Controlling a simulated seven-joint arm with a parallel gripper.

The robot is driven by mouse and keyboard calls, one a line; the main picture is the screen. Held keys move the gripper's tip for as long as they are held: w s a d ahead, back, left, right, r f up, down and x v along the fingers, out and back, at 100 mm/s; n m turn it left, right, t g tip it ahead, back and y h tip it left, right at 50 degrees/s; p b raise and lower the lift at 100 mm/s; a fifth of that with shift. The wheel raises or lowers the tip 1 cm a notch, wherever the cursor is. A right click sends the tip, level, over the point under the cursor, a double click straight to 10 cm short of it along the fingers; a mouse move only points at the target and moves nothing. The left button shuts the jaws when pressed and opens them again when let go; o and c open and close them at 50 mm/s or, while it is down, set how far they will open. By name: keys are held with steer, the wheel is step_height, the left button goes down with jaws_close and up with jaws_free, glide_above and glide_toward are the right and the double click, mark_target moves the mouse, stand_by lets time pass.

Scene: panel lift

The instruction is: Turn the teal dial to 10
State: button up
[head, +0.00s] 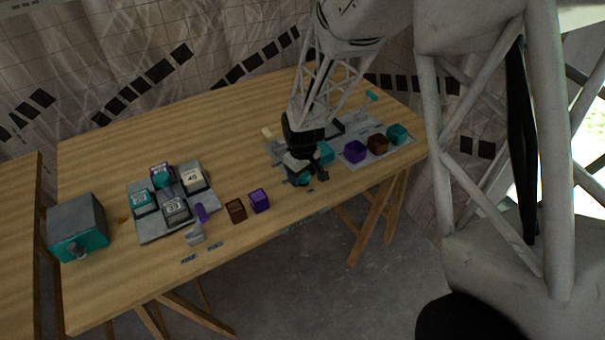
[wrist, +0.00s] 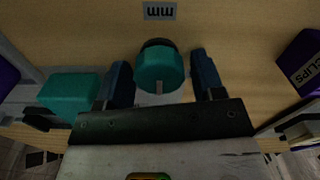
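The teal dial (wrist: 159,66) is a round knob with a pale pointer mark on its side nearest my gripper in the wrist view. In the head view, a teal piece of it (head: 301,181) shows beneath my gripper (head: 308,176), which mostly hides it. In the wrist view my gripper (wrist: 163,80) is open, with one dark blue finger on each side of the dial. Gaps show between the fingers and the dial. I see no scale or number around the dial, so its reading cannot be told.
A teal block (wrist: 68,94) lies left of the fingers, and a purple box (wrist: 302,62) stands to the right. A label reading "mm" (wrist: 160,10) lies beyond the dial. In the head view, a grey panel (head: 151,229) with several blocks and a grey-teal box (head: 77,225) stand at left.

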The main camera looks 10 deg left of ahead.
steer(key=c, duration=0.6)
steer(key=shift+c, duration=0.2)
steer(key=shift+m, duration=0.3)
steer(key=m, duration=1.1)
steer(key=shift+d, duration=0.1)
steer(key=shift+m, duration=0.3)
steer(key=o, duration=0.9)
steer(key=shift+r, duration=0.1)
